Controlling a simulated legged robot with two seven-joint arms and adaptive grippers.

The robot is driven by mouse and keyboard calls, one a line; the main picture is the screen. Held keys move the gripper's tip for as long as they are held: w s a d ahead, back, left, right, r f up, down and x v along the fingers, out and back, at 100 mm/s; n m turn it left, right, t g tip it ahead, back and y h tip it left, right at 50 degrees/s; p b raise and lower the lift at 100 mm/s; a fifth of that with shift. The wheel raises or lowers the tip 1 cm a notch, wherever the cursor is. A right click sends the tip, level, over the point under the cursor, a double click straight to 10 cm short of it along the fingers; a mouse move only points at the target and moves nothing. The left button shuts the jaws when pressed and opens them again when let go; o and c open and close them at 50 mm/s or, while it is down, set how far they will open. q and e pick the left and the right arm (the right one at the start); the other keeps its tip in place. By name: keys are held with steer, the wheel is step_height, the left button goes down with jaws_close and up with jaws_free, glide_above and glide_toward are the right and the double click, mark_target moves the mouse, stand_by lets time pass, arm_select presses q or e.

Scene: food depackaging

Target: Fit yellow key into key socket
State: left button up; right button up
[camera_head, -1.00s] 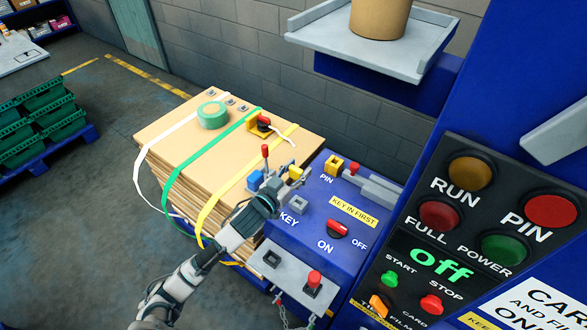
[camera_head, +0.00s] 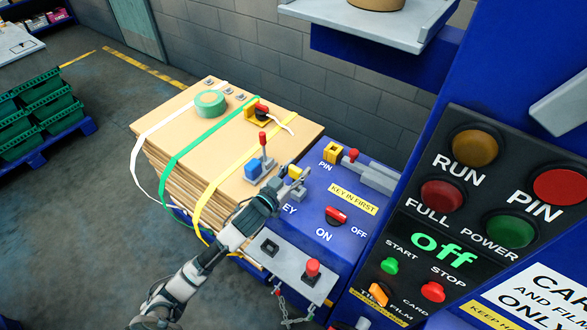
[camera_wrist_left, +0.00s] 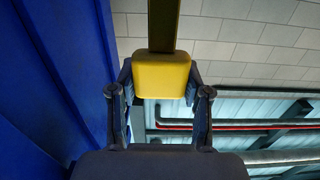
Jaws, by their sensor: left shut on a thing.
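My left gripper (camera_head: 286,186) is shut on the yellow key (camera_head: 295,172) above the left part of the blue control box (camera_head: 350,230). In the left wrist view the key's yellow head (camera_wrist_left: 162,76) sits between both fingers, with a darker bar running up out of the picture. The key socket by the "KEY" lettering is hidden behind my gripper and the first letter is covered. I cannot tell whether the key touches the socket. My right gripper is not in view.
A yellow PIN block (camera_head: 333,152) and red switch (camera_head: 336,215) are on the box. A grey shelf (camera_head: 290,268) with a red knob is in front. Strapped cardboard (camera_head: 225,130) lies left.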

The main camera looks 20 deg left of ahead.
arm_select(q)
steer(key=shift+d+r, duration=0.1)
steer(key=shift+d, duration=0.5)
steer(key=shift+a, duration=0.15)
steer(key=shift+a+p, duration=0.3)
steer(key=shift+a, duration=0.3)
steer(key=shift+s+a, duration=0.1)
steer(key=shift+a, duration=0.2)
steer(key=shift+d, duration=0.55)
steer(key=shift+d+p, duration=0.2)
steer(key=shift+p, duration=0.15)
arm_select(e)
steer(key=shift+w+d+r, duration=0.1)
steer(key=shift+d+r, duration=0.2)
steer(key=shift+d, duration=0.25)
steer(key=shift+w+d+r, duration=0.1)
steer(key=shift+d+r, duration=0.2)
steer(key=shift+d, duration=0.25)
arm_select(q)
steer(key=shift+a, duration=0.2)
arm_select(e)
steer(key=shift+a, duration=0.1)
